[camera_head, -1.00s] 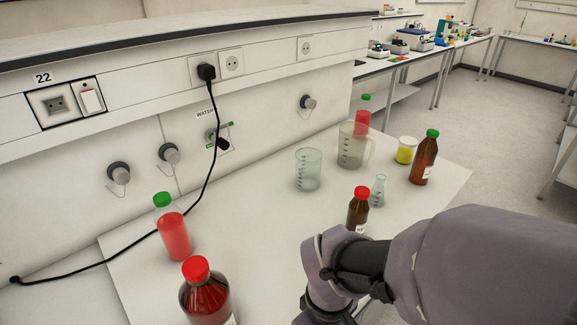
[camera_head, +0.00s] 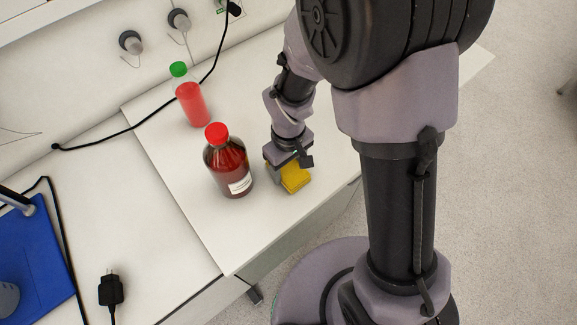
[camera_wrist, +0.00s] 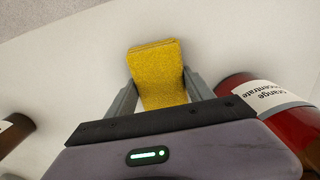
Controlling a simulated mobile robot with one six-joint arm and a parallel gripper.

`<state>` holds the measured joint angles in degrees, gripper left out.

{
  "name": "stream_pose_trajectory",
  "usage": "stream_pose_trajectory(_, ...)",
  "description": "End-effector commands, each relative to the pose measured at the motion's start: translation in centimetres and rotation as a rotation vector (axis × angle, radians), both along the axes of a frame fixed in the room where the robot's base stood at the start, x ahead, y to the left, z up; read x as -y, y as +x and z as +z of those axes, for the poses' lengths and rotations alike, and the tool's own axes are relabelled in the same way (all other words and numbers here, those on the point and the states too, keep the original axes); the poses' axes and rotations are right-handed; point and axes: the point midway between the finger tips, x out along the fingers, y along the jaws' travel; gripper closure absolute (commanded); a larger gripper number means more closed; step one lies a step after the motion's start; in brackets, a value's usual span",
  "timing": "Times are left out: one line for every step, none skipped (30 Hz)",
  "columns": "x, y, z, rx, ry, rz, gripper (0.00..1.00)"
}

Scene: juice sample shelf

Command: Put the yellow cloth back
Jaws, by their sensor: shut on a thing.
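The yellow cloth (camera_head: 297,178) is a small folded block at the front edge area of the white bench top, just right of a large red-capped bottle. My gripper (camera_head: 284,176) reaches down to it from above. In the wrist view the cloth (camera_wrist: 158,75) sits between the two fingers of my gripper (camera_wrist: 160,92), which are shut on it. The cloth is at or very near the bench surface; I cannot tell whether it touches. Its near end is hidden by the gripper body.
The red-capped bottle (camera_head: 229,165) stands close left of my gripper; its label shows in the wrist view (camera_wrist: 270,97). A green-capped red bottle (camera_head: 192,103) stands farther back. A blue mat (camera_head: 35,262) and black plug (camera_head: 111,289) lie at left. Bench (camera_head: 240,240) is clear in front.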

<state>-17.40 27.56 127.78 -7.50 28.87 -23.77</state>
Motion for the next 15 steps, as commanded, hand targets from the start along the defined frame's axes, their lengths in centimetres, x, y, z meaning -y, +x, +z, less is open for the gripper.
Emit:
stream_pose_trajectory(-0.01,0.05,0.23,0.001,0.001,0.0,1.0)
stream_pose_trajectory(0.0,0.04,0.3,0.001,0.001,0.0,1.0)
stream_pose_trajectory(0.0,0.04,0.34,0.001,0.001,0.0,1.0)
stream_pose_trajectory(0.0,0.02,0.34,0.001,0.001,0.0,1.0)
stream_pose_trajectory(0.0,0.02,0.29,0.001,0.001,0.0,1.0)
stream_pose_trajectory(0.0,0.01,0.14,0.001,0.001,0.0,1.0)
stream_pose_trajectory(0.0,0.01,0.02,0.001,0.001,0.0,1.0)
stream_pose_trajectory(0.0,0.01,-0.09,0.001,0.001,0.0,1.0)
stream_pose_trajectory(0.0,0.01,-0.22,0.001,0.001,0.0,1.0)
stream_pose_trajectory(0.01,0.01,-0.1,0.001,0.001,0.0,0.33)
stream_pose_trajectory(0.01,0.01,-0.06,0.001,0.001,0.0,0.28)
stream_pose_trajectory(0.01,0.01,-0.05,0.001,0.001,0.0,0.2)
stream_pose_trajectory(0.01,0.01,-0.04,0.001,0.001,0.0,0.18)
stream_pose_trajectory(0.01,0.0,-0.04,0.001,0.001,0.0,0.18)
stream_pose_trajectory(0.01,0.01,-0.04,0.001,0.001,0.0,0.18)
